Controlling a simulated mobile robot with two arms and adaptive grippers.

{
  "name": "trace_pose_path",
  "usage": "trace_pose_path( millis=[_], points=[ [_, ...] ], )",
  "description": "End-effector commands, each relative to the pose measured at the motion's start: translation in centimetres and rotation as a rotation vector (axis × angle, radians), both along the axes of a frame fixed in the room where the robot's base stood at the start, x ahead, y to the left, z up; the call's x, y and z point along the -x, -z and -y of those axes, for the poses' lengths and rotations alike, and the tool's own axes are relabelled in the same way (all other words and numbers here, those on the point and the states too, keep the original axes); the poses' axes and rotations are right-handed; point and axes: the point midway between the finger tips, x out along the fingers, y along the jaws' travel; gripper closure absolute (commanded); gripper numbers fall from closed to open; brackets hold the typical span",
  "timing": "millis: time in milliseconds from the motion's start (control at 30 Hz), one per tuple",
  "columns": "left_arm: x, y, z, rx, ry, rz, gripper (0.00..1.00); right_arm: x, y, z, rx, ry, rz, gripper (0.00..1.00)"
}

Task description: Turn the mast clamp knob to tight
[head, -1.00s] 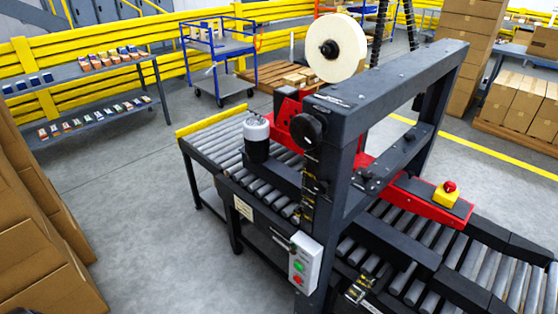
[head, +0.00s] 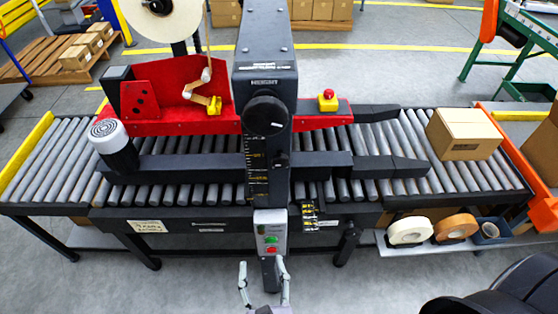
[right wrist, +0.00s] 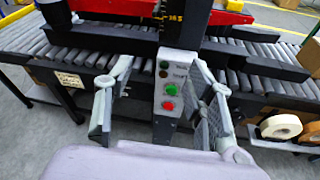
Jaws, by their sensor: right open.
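The dark mast (head: 256,68) of the machine stands upright in the middle of the head view. A large round black knob (head: 265,115) with a white pointer mark is on its front, under the label HEIGHT. A smaller black knob (head: 280,158) sits just below it, beside the scale; I cannot read any label on it. My right gripper (head: 264,268) is open and empty, low in front of the mast and below both knobs. In the right wrist view its open fingers (right wrist: 162,78) flank the control box. My left gripper is not in view.
The control box (head: 270,232) with green and red buttons is on the mast just beyond my right gripper. Roller conveyors (head: 398,140) run to both sides. A carton (head: 464,133) stands on the right rollers.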

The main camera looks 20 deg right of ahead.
Motion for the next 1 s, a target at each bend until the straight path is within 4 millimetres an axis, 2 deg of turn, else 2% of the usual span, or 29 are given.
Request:
trace_pose_path(
  millis=[33,100,200,300,467,1000],
  points=[
    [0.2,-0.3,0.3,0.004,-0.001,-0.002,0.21,0.4,-4.1,0.6,0.051,0.019,0.061,0.50],
    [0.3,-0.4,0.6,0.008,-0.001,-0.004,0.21,0.9,-8.2,1.6,0.117,0.051,0.124,0.50],
    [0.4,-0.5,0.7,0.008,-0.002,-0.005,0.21,1.6,-11.9,2.9,0.179,0.095,0.176,0.50],
    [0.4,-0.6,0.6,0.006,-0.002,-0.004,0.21,1.7,-13.6,3.6,0.207,0.119,0.198,0.50],
    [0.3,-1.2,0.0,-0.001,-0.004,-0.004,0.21,0.1,-14.1,4.2,0.217,0.125,0.206,0.50],
    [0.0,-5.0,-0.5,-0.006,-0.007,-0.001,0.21,-11.0,-14.2,7.4,0.216,0.122,0.204,0.50]
  ],
)
